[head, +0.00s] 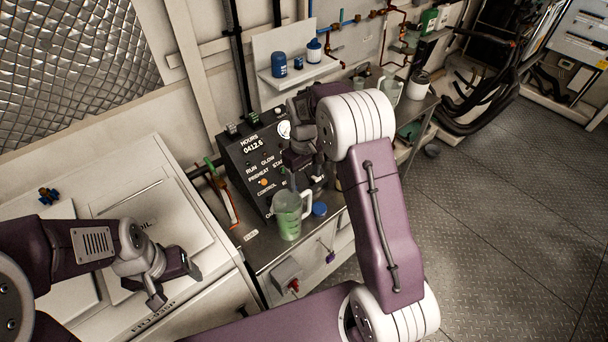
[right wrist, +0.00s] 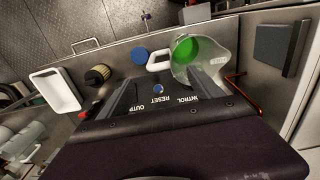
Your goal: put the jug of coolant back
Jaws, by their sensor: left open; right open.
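A clear jug (head: 287,217) with green liquid stands upright on the metal bench, in front of the black control panel. In the right wrist view the jug (right wrist: 203,58) is seen from above, its white handle (right wrist: 158,62) pointing left. My right gripper (head: 305,178) is open and empty above and behind the jug; its fingers (right wrist: 163,92) show on either side of the handle's line in the wrist view. I cannot tell whether a finger touches the jug. My left gripper (head: 172,280) is open and empty over the white cabinet at the lower left.
A blue cap (head: 319,208) lies beside the jug. The control panel (head: 258,165) stands close behind. A wall shelf (head: 300,72) holds blue containers. Another clear jug (head: 391,90) and a white tub (head: 418,84) stand farther along the bench. A white tray (right wrist: 55,92) lies left in the wrist view.

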